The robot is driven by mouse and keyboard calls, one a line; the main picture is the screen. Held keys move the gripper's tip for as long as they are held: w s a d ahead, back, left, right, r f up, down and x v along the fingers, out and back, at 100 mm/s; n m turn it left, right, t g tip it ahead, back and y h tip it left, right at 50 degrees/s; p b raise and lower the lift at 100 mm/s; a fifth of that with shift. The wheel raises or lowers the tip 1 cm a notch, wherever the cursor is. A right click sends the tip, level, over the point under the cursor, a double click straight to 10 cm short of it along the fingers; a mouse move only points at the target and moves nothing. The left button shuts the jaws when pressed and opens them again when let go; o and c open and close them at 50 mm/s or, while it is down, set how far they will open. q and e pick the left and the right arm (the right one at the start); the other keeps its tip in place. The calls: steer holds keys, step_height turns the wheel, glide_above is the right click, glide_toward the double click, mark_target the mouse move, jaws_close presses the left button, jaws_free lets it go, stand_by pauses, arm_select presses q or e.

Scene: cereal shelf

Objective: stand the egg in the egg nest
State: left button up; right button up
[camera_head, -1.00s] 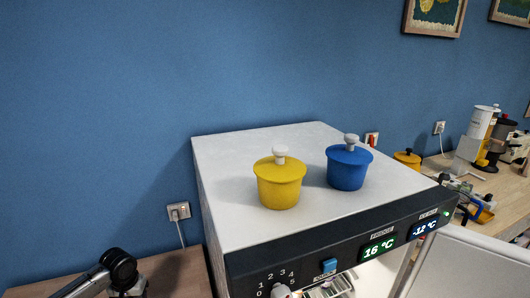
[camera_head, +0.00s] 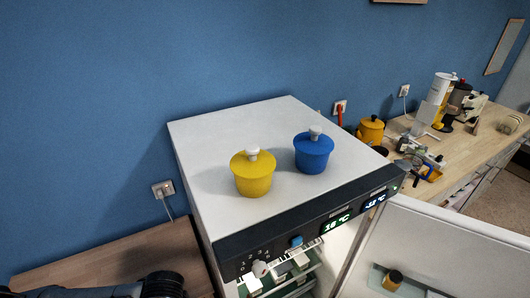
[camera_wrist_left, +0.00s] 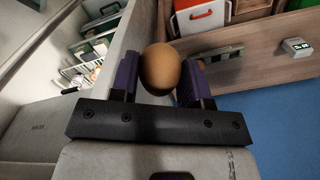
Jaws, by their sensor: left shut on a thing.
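A brown egg (camera_wrist_left: 160,68) sits between the two purple fingers of my left gripper (camera_wrist_left: 160,75) in the left wrist view. The gripper is shut on it, and the egg is held in the air. In the head view only part of my left arm shows at the bottom left; the gripper and egg are out of that picture. I cannot make out the egg nest in either view. My right gripper is not in view.
The fridge (camera_head: 215,150) stands open, with a yellow pot (camera_head: 253,175) and a blue pot (camera_head: 313,155) on top. Its open door (camera_head: 440,240) reaches right, with a small jar (camera_head: 392,281) on a door shelf. A wooden counter (camera_head: 480,150) is beyond.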

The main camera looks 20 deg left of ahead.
arm_select(q)
steer(key=w+d+r+m+p, duration=0.1)
steer(key=w+d+r+p, duration=0.1)
steer(key=r+p, duration=0.8)
steer(key=w+d+r+m+p, duration=0.1)
steer(key=r+p, duration=0.9)
steer(key=r, duration=1.4)
steer(key=shift+w+d+r+m, duration=0.2)
steer(key=shift+w+d+m, duration=0.2)
steer(key=shift+w+d, duration=0.45)
